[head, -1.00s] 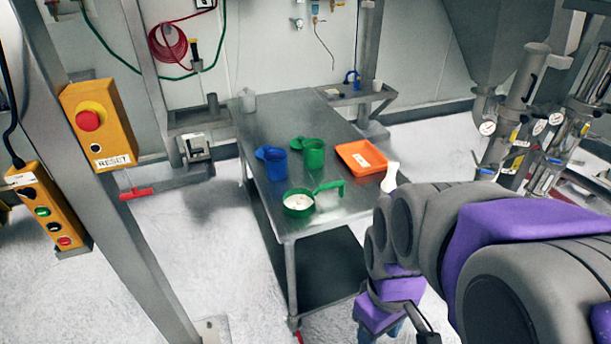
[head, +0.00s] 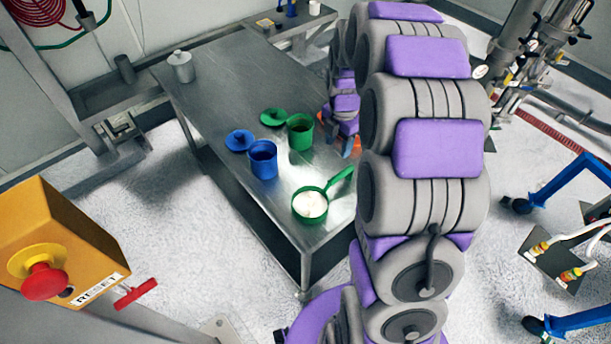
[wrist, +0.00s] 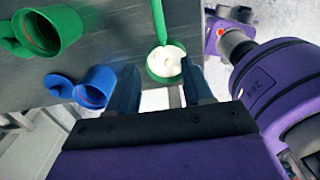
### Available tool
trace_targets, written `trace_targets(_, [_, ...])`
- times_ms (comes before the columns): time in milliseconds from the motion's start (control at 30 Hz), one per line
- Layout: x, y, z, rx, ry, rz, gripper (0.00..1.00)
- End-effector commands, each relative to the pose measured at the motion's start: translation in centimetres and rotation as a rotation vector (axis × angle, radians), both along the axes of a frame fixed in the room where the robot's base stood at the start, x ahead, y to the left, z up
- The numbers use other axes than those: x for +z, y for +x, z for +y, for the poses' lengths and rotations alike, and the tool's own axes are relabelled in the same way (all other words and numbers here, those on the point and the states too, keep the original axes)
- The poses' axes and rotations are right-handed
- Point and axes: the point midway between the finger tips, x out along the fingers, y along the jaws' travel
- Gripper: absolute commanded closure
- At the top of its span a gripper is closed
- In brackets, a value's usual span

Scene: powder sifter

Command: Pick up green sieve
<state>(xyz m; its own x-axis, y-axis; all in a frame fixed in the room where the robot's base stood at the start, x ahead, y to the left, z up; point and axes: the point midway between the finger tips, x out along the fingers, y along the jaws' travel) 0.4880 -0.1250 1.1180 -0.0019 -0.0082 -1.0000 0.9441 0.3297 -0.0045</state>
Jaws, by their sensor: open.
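The green sieve (head: 310,206) lies near the front corner of the metal table, with a pale round middle and its handle pointing up and right. In the wrist view the sieve (wrist: 166,63) shows just beyond and between my finger tips, with its handle running to the top edge. My gripper (head: 339,141) is open and empty, above the table behind the sieve's handle in the head view. Its two fingers (wrist: 160,88) point towards the sieve without visibly holding it. My arm hides part of the table's right side.
A green cup (head: 300,133) with a green lid (head: 273,117) and a blue cup (head: 263,161) with a blue lid (head: 239,140) stand left of my gripper. The table's (head: 215,85) back left is clear.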

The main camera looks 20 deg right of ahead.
Motion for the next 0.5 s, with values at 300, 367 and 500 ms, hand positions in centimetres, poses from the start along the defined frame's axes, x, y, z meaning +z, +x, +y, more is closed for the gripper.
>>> trace_targets(300, [-4.8, 0.2, -0.1, 0.013, -0.002, 0.007, 0.49])
trace_targets(367, [-6.0, 0.3, 0.3, 0.013, -0.006, 0.005, 0.49])
trace_targets(500, [-8.7, 0.2, 0.9, 0.013, -0.010, 0.008, 0.49])
